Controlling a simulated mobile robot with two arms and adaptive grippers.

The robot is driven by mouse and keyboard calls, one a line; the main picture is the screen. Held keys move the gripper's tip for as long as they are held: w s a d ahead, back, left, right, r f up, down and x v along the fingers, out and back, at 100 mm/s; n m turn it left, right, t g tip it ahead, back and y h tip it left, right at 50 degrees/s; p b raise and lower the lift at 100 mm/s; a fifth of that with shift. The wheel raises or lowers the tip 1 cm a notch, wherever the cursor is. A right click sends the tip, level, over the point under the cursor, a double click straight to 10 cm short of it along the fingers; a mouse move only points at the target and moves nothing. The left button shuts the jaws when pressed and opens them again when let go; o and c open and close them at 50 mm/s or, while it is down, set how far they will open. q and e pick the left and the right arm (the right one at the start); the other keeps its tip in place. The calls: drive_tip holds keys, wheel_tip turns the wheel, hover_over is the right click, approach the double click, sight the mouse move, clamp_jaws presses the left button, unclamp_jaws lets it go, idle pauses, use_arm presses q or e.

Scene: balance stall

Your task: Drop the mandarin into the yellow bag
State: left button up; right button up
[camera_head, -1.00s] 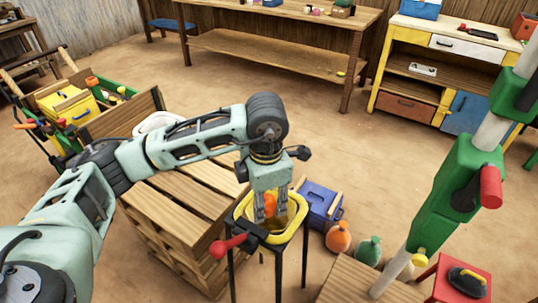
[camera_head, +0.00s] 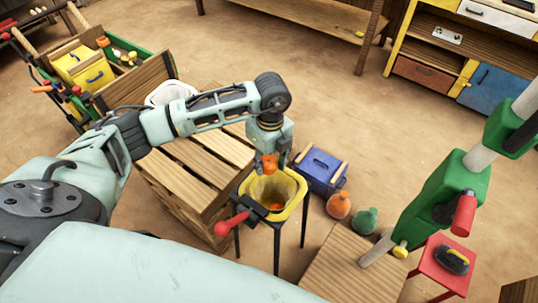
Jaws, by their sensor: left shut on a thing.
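My left gripper (camera_head: 270,160) points down over the back rim of the yellow bag. It is shut on the orange mandarin (camera_head: 268,163), which shows between its fingers at about the height of the rim or just above it. The yellow bag (camera_head: 298,188) is open at the top and sits in a dark-legged stand. Another small orange spot (camera_head: 276,206) shows down inside the bag; I cannot tell what it is. My right gripper is not in view.
A red-knobbed handle (camera_head: 222,228) sticks out at the stand's front left. A wooden pallet crate (camera_head: 190,165) is to the left, a blue box (camera_head: 321,170) behind right. Orange (camera_head: 339,204) and green (camera_head: 366,220) sacks stand on the floor. A green-and-white post (camera_head: 440,195) rises at right.

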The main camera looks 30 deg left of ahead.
sight(268, 173)
use_arm(q)
drive_tip(key=shift+f+b, duration=2.15)
drive_tip(key=shift+f, duration=0.8)
drive_tip(key=o, duration=1.3)
drive_tip(key=shift+c, duration=0.2)
drive_tip(key=shift+r, duration=0.1)
drive_tip(key=r, duration=1.2)
drive_tip(key=shift+w+d, duration=0.15)
drive_tip(key=shift+w, duration=0.15)
drive_tip(key=shift+f, duration=0.1)
